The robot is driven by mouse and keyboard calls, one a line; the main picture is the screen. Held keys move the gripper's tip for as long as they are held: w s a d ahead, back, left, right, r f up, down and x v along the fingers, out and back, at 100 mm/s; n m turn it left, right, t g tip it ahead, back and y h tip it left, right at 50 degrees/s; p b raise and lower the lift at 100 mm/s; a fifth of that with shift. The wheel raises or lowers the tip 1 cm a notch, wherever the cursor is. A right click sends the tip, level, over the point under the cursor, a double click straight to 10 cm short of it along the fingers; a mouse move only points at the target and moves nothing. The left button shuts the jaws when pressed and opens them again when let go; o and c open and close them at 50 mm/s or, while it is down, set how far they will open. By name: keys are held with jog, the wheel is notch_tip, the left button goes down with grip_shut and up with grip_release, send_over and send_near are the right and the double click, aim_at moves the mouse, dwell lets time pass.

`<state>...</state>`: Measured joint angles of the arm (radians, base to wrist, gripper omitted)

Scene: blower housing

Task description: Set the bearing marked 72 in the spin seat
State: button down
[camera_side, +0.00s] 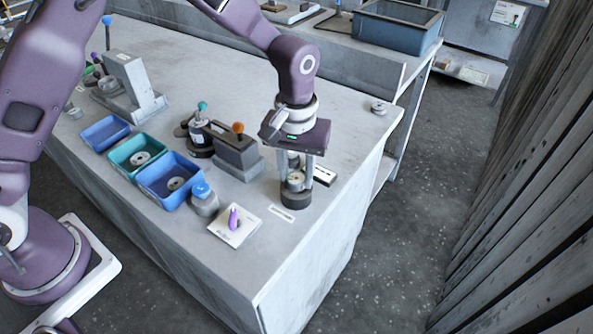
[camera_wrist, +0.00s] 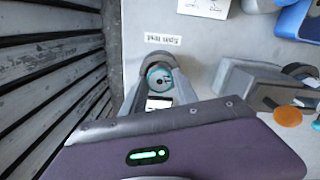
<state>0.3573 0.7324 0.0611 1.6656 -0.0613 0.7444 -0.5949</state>
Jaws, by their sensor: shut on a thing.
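My gripper (camera_side: 297,170) points straight down at the front right of the bench, shut on a bearing (camera_side: 296,182). In the wrist view the bearing (camera_wrist: 158,77) is a pale metal ring with a teal part, between the two fingers. The marking on it is too small to read. The dark round spin seat (camera_side: 296,197) is directly under the bearing. In the wrist view a label, apparently "spin seat" (camera_wrist: 162,39), lies beside it. The bearing is at or just over the seat's top; I cannot tell whether it is fully down.
A grey block with an orange knob (camera_side: 237,150) stands left of the gripper. A blue-capped jar (camera_side: 204,198) and a white card with a purple item (camera_side: 234,225) are nearer the front. A teal bin (camera_side: 116,158) and a blue bin (camera_side: 158,196) each hold a ring-shaped part.

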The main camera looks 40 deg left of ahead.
jog(key=shift+f, duration=0.4)
dwell(0.3)
jog(key=c, duration=0.9)
grip_release()
jog(key=o, duration=0.4)
jog(key=shift+o, duration=0.2)
jog(key=shift+r, duration=3.75)
